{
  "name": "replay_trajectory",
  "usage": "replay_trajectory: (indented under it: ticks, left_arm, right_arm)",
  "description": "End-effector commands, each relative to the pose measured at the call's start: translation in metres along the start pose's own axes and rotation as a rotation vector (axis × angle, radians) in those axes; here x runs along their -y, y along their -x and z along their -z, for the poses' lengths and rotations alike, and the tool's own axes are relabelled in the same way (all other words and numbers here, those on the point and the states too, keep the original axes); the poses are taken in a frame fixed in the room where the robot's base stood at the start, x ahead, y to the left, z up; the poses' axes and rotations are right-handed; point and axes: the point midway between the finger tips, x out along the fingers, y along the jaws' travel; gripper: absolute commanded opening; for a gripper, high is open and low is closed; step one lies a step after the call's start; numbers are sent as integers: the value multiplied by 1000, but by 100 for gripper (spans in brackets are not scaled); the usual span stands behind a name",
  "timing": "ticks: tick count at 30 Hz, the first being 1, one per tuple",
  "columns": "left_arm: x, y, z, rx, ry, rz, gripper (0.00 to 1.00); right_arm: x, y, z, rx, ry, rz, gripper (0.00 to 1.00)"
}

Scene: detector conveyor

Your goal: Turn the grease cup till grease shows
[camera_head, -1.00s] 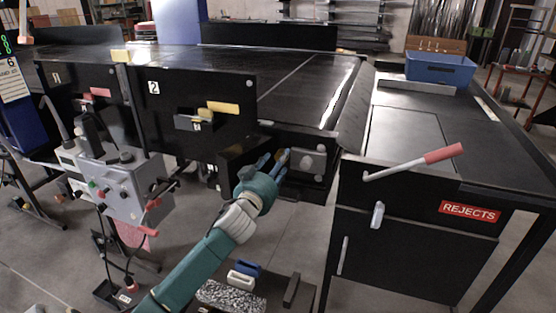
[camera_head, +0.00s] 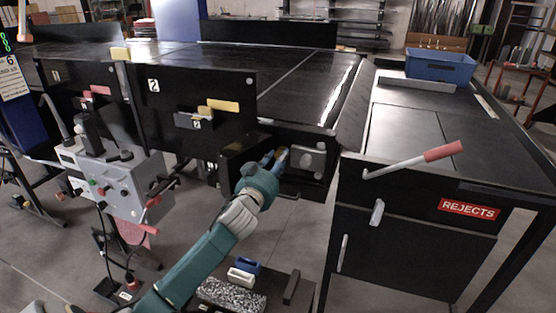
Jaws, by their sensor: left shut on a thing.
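My left gripper (camera_head: 273,160) reaches up from the bottom of the head view to the recess at the conveyor's end, below the belt. Its blue fingers are shut on the grease cup, which shows only as a small yellowish bit (camera_head: 282,152) between and behind the fingertips. The fingers and wrist hide most of the cup, and I cannot make out any grease. A grey bearing block (camera_head: 308,160) sits just right of the fingertips. My right gripper is not in view.
A reject bin cabinet (camera_head: 415,235) with a red-handled lever (camera_head: 415,160) stands close on the right. A grey control box (camera_head: 125,188) is at left. Blocks and a speckled slab (camera_head: 231,294) lie low in front. A blue crate (camera_head: 440,66) is at the back right.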

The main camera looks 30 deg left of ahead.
Motion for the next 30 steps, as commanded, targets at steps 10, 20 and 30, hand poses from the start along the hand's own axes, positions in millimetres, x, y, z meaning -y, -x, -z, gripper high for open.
replay_trajectory:
  ticks: [10,20,30]
  left_arm:
    - [0,0,0,3,-252,0,4]
    - [1,0,-1,4,-519,0,4]
    - [1,0,-1,4,-687,0,4]
  right_arm:
    - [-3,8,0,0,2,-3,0]
    - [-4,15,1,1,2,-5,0]
    - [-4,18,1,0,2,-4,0]
